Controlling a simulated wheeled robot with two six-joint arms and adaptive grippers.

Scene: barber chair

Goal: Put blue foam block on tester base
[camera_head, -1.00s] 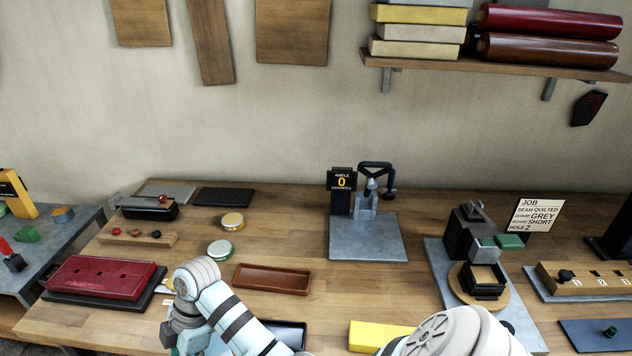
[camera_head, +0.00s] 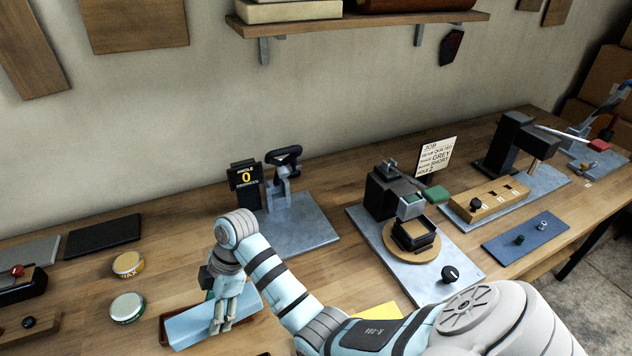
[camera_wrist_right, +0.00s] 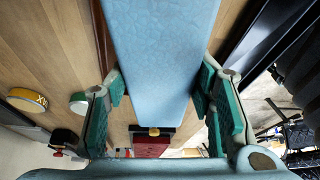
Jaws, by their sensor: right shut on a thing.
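The blue foam block (camera_head: 188,324) is a light blue slab held in my right gripper (camera_head: 222,318), above the brown tray (camera_head: 249,331). In the right wrist view the block (camera_wrist_right: 163,40) fills the middle, between the green finger pads of the right gripper (camera_wrist_right: 160,88). The tester stands behind, with a black display (camera_head: 245,178) reading 0 and a black-handled clamp (camera_head: 283,165). Its grey base plate (camera_head: 305,232) has a bare front part. The block is apart from this plate, in front and to the left. My left gripper is not in view.
A wax tin (camera_head: 127,263) and a green-rimmed tin (camera_head: 126,307) are left of the block. A black fixture with a round wooden turntable (camera_head: 388,240) stands right of the tester. A yellow block (camera_head: 377,312) lies at the front, close to my right arm.

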